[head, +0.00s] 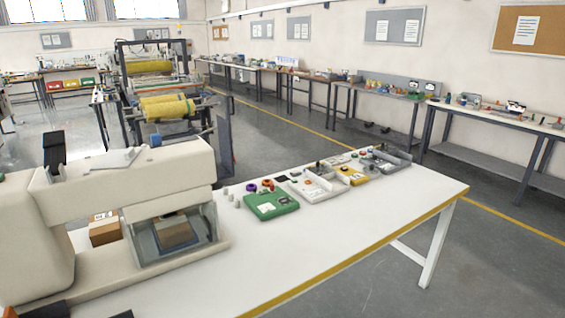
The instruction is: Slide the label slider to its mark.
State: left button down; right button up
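A large beige machine (130,185) stands on the left of the white table (350,235). A black upright part (54,150) rises from its top, and a light flat plate (112,160) with a thin lever lies behind it. A small blue knob (156,140) shows near the machine's top edge. A clear-fronted opening holds a brown carton (174,232). I cannot tell which part is the label slider, and no mark can be made out. Neither of my grippers can be made out; dark shapes at the bottom left edge are too cut off to identify.
A second carton (104,229) sits left of the opening. A green case (271,204), a white tray (320,186), a yellow case (352,175) and a grey tray (385,160) line the table's back. The table's front right is clear. A roller machine (160,85) stands behind.

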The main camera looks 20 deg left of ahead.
aim_at(155, 138)
jog(key=i+j+u, duration=0.1)
jog(key=u, duration=1.55)
